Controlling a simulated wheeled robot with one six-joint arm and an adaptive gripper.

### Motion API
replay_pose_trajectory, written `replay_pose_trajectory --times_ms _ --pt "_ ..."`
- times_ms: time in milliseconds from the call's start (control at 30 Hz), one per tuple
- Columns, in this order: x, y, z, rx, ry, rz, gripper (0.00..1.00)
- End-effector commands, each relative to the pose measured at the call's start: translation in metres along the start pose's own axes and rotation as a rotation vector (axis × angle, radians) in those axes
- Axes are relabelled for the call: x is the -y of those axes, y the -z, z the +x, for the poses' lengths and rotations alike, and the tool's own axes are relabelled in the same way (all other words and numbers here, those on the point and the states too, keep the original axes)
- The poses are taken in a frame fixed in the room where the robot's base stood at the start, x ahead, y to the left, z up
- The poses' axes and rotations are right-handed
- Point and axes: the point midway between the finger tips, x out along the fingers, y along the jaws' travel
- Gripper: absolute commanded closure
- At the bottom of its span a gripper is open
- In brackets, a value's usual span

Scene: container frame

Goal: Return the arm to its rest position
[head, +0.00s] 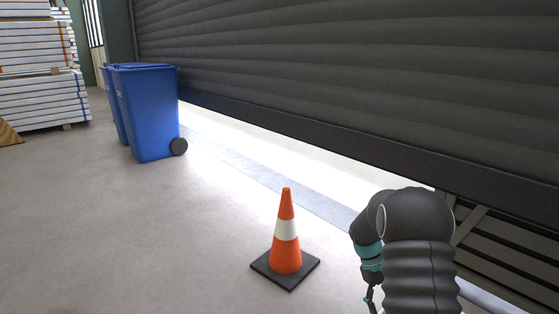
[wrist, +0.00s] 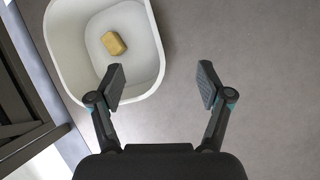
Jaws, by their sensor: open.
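My gripper (wrist: 161,85) is open and empty in the wrist view, with its two fingers spread apart over grey floor. The left finger overlaps the lower right part of a white container (wrist: 158,70) in the picture. A small tan block (wrist: 114,43) lies on the bottom of that container, apart from the fingers. In the head view my dark arm with a teal ring stands at the lower right. The gripper's fingers cannot be made out there.
An orange and white cone (head: 286,235) stands left of my arm. Blue wheeled bins (head: 150,112) stand farther back beside a partly raised dark shutter (head: 350,70). Stacked white boards (head: 40,100) are at the far left. The floor (head: 130,230) left of the cone is clear.

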Motion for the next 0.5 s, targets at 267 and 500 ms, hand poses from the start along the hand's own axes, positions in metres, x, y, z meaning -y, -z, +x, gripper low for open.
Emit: replay_pose_trajectory --times_ms 267,500 --pt "0.041 -0.069 -0.069 -0.167 0.073 0.147 0.22" --pt "0.076 -0.129 -0.113 -0.302 0.131 0.25 0.22"
